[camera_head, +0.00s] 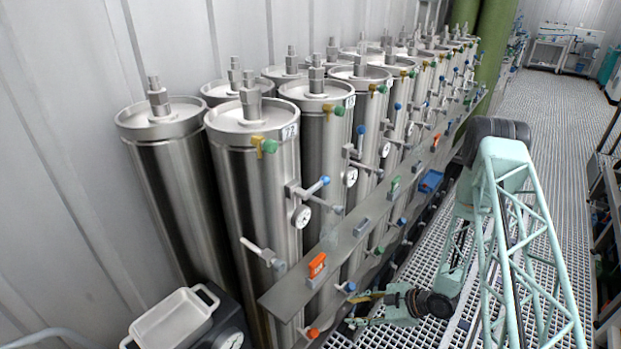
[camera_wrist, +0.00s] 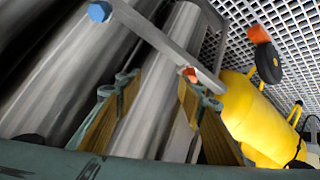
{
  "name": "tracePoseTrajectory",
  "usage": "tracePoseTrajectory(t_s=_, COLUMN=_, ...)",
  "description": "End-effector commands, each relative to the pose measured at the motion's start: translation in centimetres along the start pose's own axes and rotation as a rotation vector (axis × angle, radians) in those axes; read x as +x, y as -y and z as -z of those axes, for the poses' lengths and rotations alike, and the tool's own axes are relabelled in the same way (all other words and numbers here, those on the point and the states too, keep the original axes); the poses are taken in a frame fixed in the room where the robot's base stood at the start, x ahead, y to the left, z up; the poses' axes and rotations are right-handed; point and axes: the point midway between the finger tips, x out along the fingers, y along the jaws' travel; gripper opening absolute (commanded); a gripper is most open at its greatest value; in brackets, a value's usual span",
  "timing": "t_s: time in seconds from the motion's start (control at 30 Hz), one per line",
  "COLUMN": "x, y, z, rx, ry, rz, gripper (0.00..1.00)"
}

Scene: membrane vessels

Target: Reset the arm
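My arm is a pale green lattice structure on the right of the head view, bent down toward the vessels. My gripper (camera_head: 362,308) is low beside the front of the vessel rack, at the end of the arm. In the wrist view my gripper (camera_wrist: 155,90) shows two yellow-padded fingers spread apart, with nothing between them. Behind the fingers, steel vessels (camera_wrist: 160,75) and a grey bar with a blue knob (camera_wrist: 99,11) show at an angle.
Rows of steel membrane vessels (camera_head: 255,200) stand along the left wall. A grey rail with an orange tag (camera_head: 317,265) runs before them. A yellow object (camera_wrist: 255,115) is near the gripper on the right of the wrist view. The grated walkway (camera_head: 560,150) is clear behind.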

Motion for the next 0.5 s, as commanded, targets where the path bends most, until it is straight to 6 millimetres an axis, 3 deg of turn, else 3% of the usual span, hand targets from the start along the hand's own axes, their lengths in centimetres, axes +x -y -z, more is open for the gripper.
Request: tracePoseTrajectory(t_s=0.5, x=-5.6, y=-7.5, z=1.5, rx=0.019, ry=0.184, rz=-0.047, gripper=0.36)
